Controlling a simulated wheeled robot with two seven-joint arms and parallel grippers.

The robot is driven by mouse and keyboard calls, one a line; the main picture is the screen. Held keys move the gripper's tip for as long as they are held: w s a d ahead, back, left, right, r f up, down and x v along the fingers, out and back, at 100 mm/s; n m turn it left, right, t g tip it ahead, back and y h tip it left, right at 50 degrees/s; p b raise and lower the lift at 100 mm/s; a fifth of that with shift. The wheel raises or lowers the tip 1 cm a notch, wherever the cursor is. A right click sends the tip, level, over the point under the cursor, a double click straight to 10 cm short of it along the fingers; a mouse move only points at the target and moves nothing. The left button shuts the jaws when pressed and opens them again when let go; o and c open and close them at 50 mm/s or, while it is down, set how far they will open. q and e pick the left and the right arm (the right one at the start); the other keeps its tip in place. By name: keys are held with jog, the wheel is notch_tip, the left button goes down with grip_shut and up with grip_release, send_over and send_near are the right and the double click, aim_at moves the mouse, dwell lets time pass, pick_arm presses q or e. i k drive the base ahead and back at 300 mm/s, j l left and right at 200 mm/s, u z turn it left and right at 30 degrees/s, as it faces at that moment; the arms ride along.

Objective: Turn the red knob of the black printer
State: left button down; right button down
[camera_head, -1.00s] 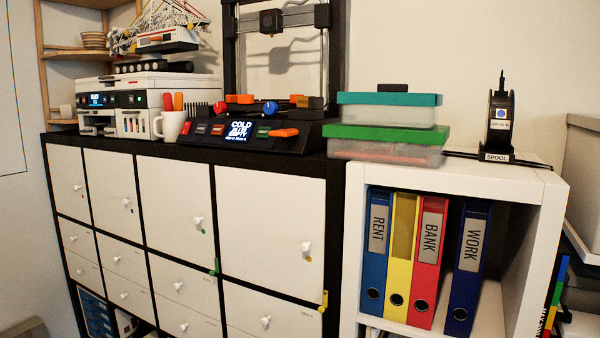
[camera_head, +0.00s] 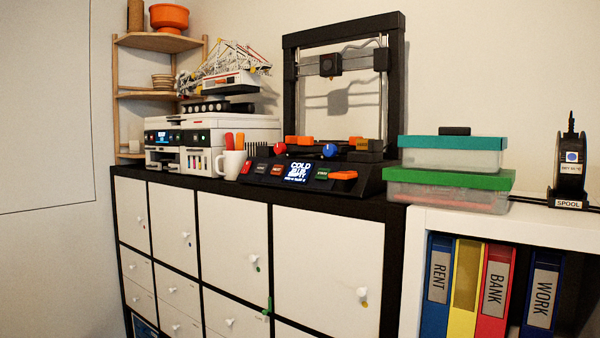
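The black printer (camera_head: 394,100) stands on top of the dark-framed cabinet, with an upright frame and a sloped front panel. Its red knob (camera_head: 279,148) is a round ball at the left of the base, just above the panel. A blue knob (camera_head: 329,151) sits to the right of it. The panel's lit display (camera_head: 299,172) reads "COLD" on its top line. Neither of my grippers shows in the head view, so I cannot see their state.
A white mug (camera_head: 231,164) with red and orange handles behind it stands left of the panel. A white printer (camera_head: 205,135) is further left. Stacked boxes with a green lid (camera_head: 450,178) and teal lid are to the right. A spool holder (camera_head: 570,170) stands on the white shelf.

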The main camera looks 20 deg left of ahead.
aim_at(279, 148)
jog(key=i+j+u, duration=0.2)
jog(key=j, duration=0.2)
jog(key=i+j+u, duration=0.25)
jog(key=j, duration=0.15)
jog(key=k+z, duration=0.1)
jog(key=z, duration=1.55)
jog(key=k+j, duration=0.5)
jog(key=j, duration=0.15)
jog(key=k+j, duration=0.5)
jog(key=i+j, duration=0.25)
